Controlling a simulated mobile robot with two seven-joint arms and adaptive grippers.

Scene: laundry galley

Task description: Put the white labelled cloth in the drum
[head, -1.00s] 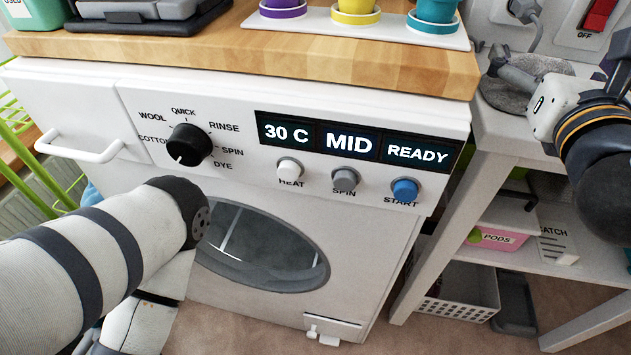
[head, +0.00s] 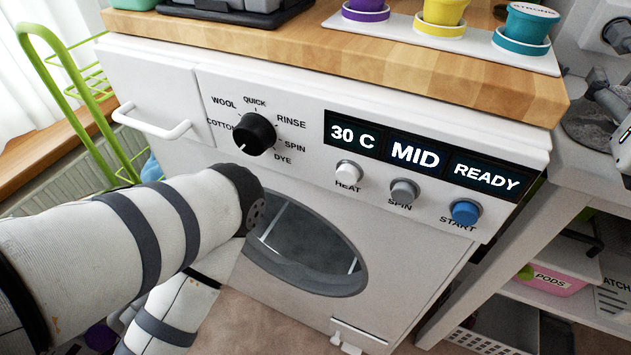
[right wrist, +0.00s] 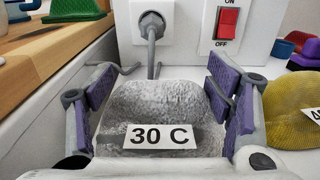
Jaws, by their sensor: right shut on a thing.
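The white labelled cloth (right wrist: 160,105) looks greyish white and bears a "30 C" label in the right wrist view. My right gripper (right wrist: 160,92) has its purple-padded fingers on both sides of it and is shut on it. At the head view's right edge the cloth (head: 588,126) shows only in part, over the surface right of the washer. The washer's drum (head: 312,243) shows through the oval opening in the front panel. My left arm covers the opening's left edge; I cannot tell how the door stands. My left gripper is out of view.
The washer's display (head: 415,153) reads 30 C, MID, READY. Cups, one yellow (head: 443,12), stand on the wooden top. A yellow cloth (right wrist: 293,110) lies right of my right gripper. A plugged socket (right wrist: 152,27) and red switch (right wrist: 227,20) are behind. A green rack (head: 70,110) stands left.

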